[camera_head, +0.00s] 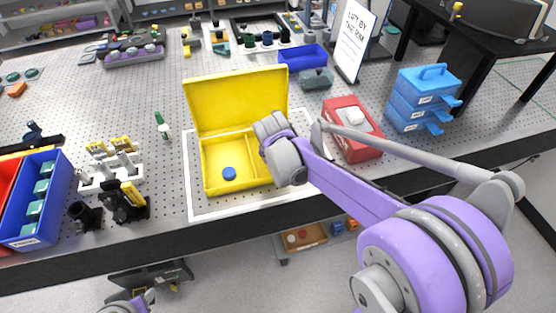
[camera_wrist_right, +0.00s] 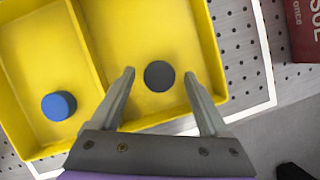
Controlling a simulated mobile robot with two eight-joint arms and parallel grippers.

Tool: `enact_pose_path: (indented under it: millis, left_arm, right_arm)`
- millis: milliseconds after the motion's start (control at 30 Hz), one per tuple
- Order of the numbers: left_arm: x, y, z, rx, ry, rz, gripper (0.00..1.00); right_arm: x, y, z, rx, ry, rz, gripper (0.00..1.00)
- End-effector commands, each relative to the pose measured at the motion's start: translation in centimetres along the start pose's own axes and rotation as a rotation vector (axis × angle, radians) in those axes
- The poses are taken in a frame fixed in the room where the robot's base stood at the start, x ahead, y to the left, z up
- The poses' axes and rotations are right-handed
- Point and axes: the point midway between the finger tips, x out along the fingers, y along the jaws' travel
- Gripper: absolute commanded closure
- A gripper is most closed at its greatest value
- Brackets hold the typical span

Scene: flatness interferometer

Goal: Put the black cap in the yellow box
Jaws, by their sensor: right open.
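The yellow box (camera_head: 235,105) stands open on the perforated table, its lid raised at the back. The black cap (camera_wrist_right: 158,75) shows in the right wrist view as a dark disc in the box's right compartment, seemingly on its floor. A blue cap (camera_head: 229,173) lies in the left compartment; it also shows in the right wrist view (camera_wrist_right: 58,105). My right gripper (camera_wrist_right: 159,73) is open above the right compartment, its fingertips on either side of the black cap, with gaps visible. In the head view my right arm hides the black cap.
A red box (camera_head: 351,130) stands right of the yellow box, with blue stacked trays (camera_head: 425,95) beyond. A sign (camera_head: 354,40) and blue bin (camera_head: 303,57) are behind.

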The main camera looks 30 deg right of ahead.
Motion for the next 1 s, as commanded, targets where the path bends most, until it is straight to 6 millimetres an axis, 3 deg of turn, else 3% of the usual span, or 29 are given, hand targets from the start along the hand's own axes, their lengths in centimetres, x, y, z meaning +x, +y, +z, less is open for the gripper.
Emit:
enact_pose_path:
  millis: [400,600,733,867,1000]
  left_arm:
    - [-0.7,0.0,-0.9,0.000,0.008,0.000,0.50]
    - [-0.8,0.0,-1.0,0.000,0.010,0.000,0.50]
    - [-0.8,0.0,-1.1,0.000,0.010,0.000,0.50]
    - [-0.8,0.0,-1.1,0.000,0.010,0.000,0.50]
    - [-0.8,0.0,-1.0,0.000,0.010,0.000,0.50]
  right_arm:
    - [-8.5,0.0,0.0,-0.001,-0.001,0.001,0.21]
    - [-11.0,0.0,0.0,-0.001,0.000,0.000,0.21]
    - [-11.6,-0.1,-0.5,0.046,0.000,0.006,0.21]
    - [-11.8,-0.4,-2.2,0.272,0.003,0.034,0.21]
    - [-11.8,-0.9,-5.5,0.697,0.026,0.084,0.21]
